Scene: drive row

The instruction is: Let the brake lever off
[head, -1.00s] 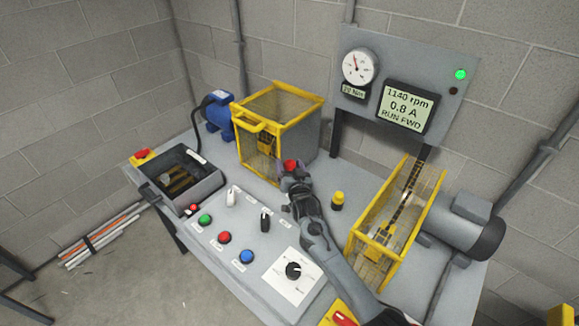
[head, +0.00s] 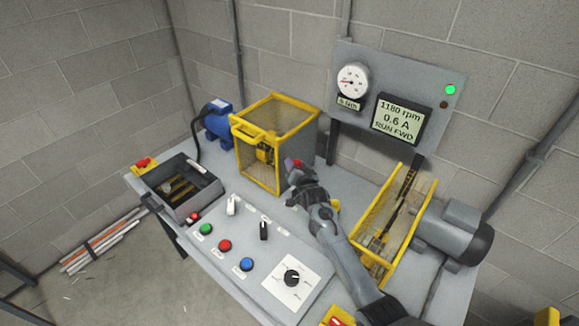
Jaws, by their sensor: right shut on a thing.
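The brake lever shows only as a red knob (head: 297,163) beside the right side of the yellow guard cage. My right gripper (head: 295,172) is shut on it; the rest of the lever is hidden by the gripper. The display (head: 402,119) reads 1180 rpm, 0.6 A, RUN FWD. The round gauge (head: 352,80) stands on the same panel, with a small readout below it that I cannot read surely. My left gripper is not in view.
A second yellow guard (head: 376,213) and a grey motor (head: 453,234) are to the right. Buttons, switches and a black dial (head: 291,278) are in front.

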